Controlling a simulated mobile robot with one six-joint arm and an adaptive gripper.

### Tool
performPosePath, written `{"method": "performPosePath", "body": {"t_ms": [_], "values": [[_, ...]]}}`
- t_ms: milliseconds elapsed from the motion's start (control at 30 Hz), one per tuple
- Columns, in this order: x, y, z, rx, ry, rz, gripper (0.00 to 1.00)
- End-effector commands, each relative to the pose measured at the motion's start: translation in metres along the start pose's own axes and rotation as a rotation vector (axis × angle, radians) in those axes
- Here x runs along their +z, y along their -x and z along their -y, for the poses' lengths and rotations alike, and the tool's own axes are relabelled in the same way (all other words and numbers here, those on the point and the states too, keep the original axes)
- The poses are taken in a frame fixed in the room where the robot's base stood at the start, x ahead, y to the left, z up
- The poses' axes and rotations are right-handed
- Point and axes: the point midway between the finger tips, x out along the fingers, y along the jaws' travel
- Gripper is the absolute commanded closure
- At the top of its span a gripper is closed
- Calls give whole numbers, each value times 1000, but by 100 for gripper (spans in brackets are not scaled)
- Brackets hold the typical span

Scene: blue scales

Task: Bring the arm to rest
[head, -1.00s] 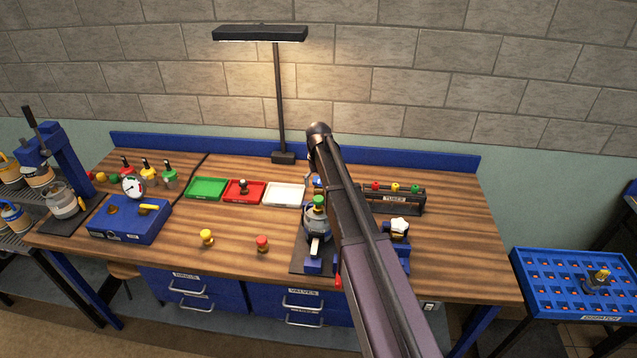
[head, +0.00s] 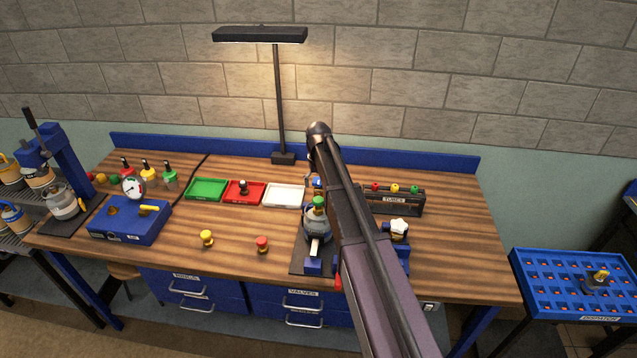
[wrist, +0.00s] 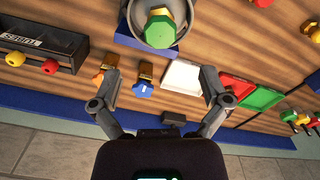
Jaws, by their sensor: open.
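My gripper (wrist: 160,92) shows in the wrist view with its two fingers spread wide apart and nothing between them. It hangs above the wooden workbench (head: 190,265). In the head view my arm reaches from the bottom right over the bench and hides the gripper's fingers. In the wrist view a grey canister with a green and yellow fitting (wrist: 160,28) lies beyond the fingertips at the top. The same canister (head: 316,225) stands in a dark-based holder left of my arm in the head view. Two small fittings, one with a blue cap (wrist: 143,88), show near the left finger.
Green (head: 206,188), red (head: 255,200) and white (head: 283,195) trays lie along the bench. A lamp (head: 279,100) stands behind them. A TUBES rack (head: 400,205) is right of my arm. A blue box with a gauge (head: 125,232) is at left. The front middle holds two small knobs.

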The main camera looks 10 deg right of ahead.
Motion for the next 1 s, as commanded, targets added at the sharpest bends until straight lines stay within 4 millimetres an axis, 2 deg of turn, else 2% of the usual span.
{"method": "performPosePath", "body": {"t_ms": [367, 467, 567, 667, 767, 1000], "values": [[0, 0, 0, 0, 0, 0, 4], [6, -3, 1, 0, -1, 0, 4], [20, -11, 2, 0, -3, 0, 4], [42, -23, 4, 0, -8, 0, 4], [74, -39, 8, 0, -15, 0, 4], [166, -83, 16, 1, -33, 1, 4]]}}
